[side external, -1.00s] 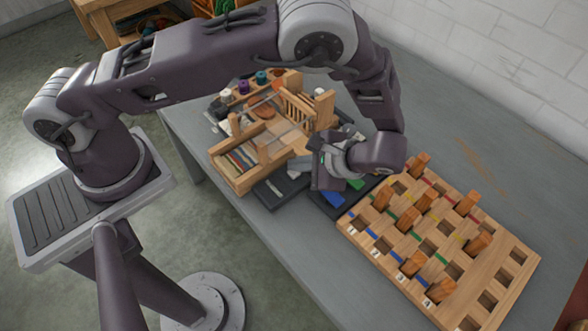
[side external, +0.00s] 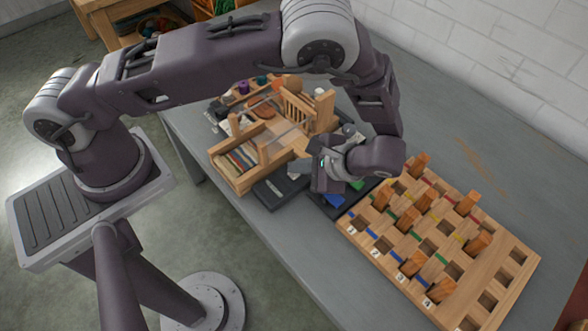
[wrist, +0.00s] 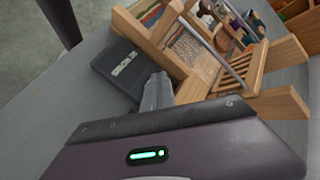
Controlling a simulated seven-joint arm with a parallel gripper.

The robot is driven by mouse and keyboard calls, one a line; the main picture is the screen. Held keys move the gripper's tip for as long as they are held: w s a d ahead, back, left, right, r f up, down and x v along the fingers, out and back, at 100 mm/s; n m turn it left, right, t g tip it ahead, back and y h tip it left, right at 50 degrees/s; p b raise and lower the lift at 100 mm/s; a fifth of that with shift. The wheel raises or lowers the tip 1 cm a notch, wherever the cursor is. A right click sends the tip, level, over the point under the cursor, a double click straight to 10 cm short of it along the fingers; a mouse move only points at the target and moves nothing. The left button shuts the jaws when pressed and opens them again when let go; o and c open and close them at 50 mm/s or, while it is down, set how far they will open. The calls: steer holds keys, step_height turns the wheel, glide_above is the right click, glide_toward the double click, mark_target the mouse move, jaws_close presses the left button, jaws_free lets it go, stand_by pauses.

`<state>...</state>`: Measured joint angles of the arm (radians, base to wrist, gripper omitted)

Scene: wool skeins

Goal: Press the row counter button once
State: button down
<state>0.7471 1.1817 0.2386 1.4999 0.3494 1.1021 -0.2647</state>
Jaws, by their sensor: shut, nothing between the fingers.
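A dark flat box with a pale strip, which looks like the row counter (wrist: 118,75), lies on the table beside the wooden loom in the wrist view. It also shows as a dark box (side external: 272,194) in the side view, partly behind my gripper. I cannot make out its button. My gripper (wrist: 160,78) is shut and empty, its grey fingertips overlapping the box's right edge in the wrist view. In the side view my gripper (side external: 302,168) is low by the box's right part; whether it touches is unclear.
The wooden loom (side external: 232,175) stands close behind the box. A dark tray with a blue piece (side external: 335,201) lies under my wrist. A numbered wooden rack (side external: 490,255) with several upright blocks fills the right. Bare grey table (side external: 480,150) lies behind the rack.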

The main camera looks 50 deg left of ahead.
mark_target(298, 175)
steer(key=shift+r, duration=0.85)
steer(key=shift+r, duration=2.55)
